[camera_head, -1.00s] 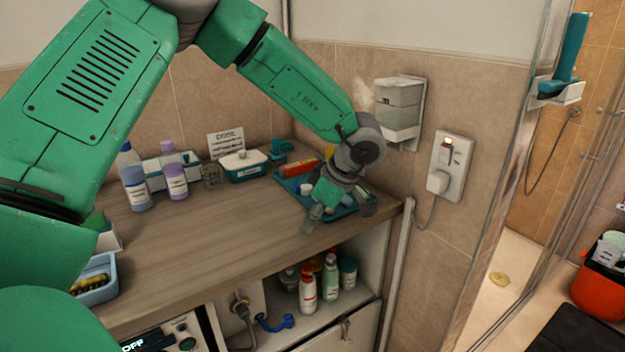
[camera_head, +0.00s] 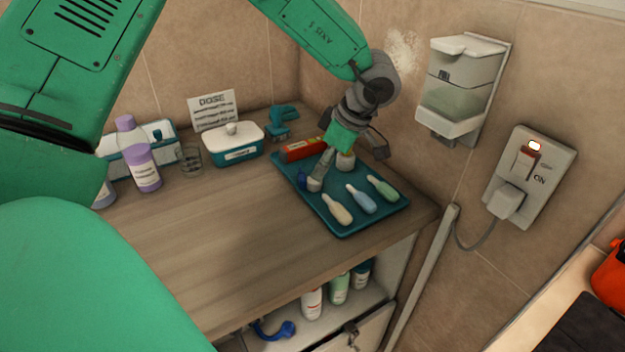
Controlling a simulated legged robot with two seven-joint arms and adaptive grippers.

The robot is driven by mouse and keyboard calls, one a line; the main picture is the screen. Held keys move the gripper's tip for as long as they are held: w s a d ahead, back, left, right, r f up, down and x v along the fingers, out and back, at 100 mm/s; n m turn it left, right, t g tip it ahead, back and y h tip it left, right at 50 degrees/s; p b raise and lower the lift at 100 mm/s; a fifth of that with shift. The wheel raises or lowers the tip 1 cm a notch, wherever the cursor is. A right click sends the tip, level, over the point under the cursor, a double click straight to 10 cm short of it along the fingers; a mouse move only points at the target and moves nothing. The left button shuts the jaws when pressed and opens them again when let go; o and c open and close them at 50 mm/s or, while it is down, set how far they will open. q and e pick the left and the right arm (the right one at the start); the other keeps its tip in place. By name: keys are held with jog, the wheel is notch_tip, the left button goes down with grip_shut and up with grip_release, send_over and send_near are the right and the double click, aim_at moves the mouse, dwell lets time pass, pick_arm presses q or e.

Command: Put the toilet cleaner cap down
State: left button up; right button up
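My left gripper (camera_head: 348,168) is over the back part of the teal tray (camera_head: 343,233) on the counter. Its fingers are spread, one toward the tray's left side and one to the right. A small round cream-topped item (camera_head: 345,161) shows behind and between the fingers; I see no clear grip on it. A small dark blue round piece (camera_head: 302,180) lies in the tray beside the left fingertip. I cannot tell which piece is the toilet cleaner cap; the gripper hides part of the tray. My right gripper is not in view.
Cream (camera_head: 338,210), blue (camera_head: 361,199) and green (camera_head: 382,188) small bottles lie in the tray's front. A red box (camera_head: 303,149) is at its back left. A lidded teal-white container (camera_head: 238,145) stands left. The wall dispenser (camera_head: 460,88) is close right. The counter's front is clear.

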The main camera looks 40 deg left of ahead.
pick_arm(q)
jog(key=f, duration=0.3)
jog(key=shift+s+a+f, duration=0.2)
jog(key=shift+f, duration=0.1)
jog(key=shift+a+f, duration=0.15)
jog(key=shift+f, duration=0.15)
jog(key=shift+s+a+f, duration=0.1)
jog(key=shift+a, duration=0.25)
jog(key=shift+a+f, duration=0.1)
jog(key=shift+a, duration=0.3)
jog(key=shift+s, duration=0.1)
jog(key=c, duration=0.4)
jog(key=shift+d, duration=0.4)
jog(key=shift+c, duration=0.8)
jog(key=shift+d, duration=0.1)
jog(key=r, duration=0.8)
jog(key=shift+a+r+p, duration=0.3)
jog(key=shift+r+p, duration=0.1)
jog(key=shift+d+r, duration=0.1)
jog(key=shift+r, duration=0.5)
jog(key=shift+d, duration=0.1)
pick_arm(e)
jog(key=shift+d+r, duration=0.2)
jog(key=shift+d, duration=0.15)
